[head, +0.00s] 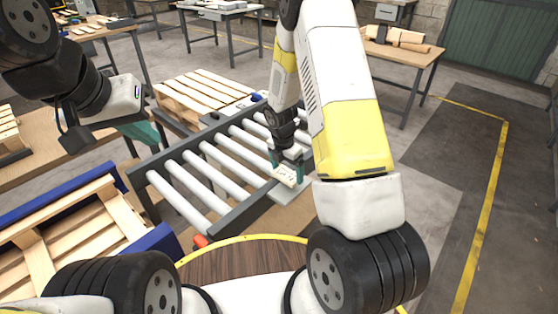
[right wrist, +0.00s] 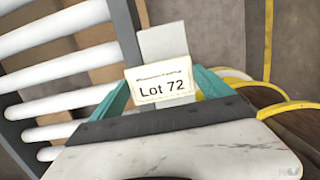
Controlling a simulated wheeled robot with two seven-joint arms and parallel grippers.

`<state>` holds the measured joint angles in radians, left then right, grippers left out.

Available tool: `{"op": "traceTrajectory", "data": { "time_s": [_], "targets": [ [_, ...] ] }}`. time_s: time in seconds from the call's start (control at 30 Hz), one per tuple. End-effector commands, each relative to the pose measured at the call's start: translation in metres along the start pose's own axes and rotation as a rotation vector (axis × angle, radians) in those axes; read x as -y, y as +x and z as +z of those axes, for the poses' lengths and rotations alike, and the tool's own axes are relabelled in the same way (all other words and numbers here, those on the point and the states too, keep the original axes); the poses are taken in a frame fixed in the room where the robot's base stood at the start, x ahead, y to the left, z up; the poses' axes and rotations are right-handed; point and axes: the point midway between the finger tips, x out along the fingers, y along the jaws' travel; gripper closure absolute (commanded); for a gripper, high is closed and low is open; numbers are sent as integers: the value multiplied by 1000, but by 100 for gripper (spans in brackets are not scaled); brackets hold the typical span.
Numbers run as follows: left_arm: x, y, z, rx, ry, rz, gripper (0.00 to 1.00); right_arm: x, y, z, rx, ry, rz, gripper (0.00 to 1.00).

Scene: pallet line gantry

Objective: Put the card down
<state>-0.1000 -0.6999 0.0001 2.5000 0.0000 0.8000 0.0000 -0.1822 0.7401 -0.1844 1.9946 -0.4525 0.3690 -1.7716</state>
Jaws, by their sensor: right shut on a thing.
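The card (right wrist: 160,88) is a small cream rectangle reading "Lot 72". In the right wrist view it sits between the teal fingers of my right gripper (right wrist: 160,95), which is shut on it. In the head view the card (head: 286,177) shows at the tip of my right gripper (head: 288,168), over the near right side of the roller conveyor (head: 205,172). A light grey plate (head: 290,193) at the conveyor's edge lies below it; the plate also shows behind the card in the right wrist view (right wrist: 163,42). My left gripper (head: 143,135) is at the left, its fingertips partly hidden.
A wooden pallet (head: 200,92) stands behind the conveyor. Another pallet (head: 95,215) lies in a blue frame (head: 160,242) at the lower left. A brown workbench (head: 60,150) is at the left. Open floor (head: 430,220) lies to the right.

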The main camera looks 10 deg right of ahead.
Motion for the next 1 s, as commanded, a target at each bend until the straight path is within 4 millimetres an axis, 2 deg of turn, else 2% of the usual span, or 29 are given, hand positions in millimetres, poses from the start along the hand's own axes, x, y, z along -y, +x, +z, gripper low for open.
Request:
{"op": "traceTrajectory", "data": {
  "time_s": [0.13, 0.3, 0.67, 0.7, 0.73, 1.0],
  "targets": [
    [0, 0, 0, 0, 0, 0, 100, 0, 10, -1, -2, -2, -3, 50],
    [0, 0, 0, 0, 0, 0, 100, 0, 33, -5, -1, -3, -3, 50],
    [0, 0, 0, 0, 0, 0, 100, 0, 37, -5, 0, 0, -1, 50],
    [0, 0, 0, 0, 0, 0, 100, -1, 37, -5, 0, 0, 0, 4],
    [0, 0, 0, 0, 0, 0, 100, -1, 37, -5, 0, 0, 0, 0],
    [0, 0, 0, 0, 0, 0, 100, -1, 35, -4, 0, 0, 0, 0]
  ]
}}
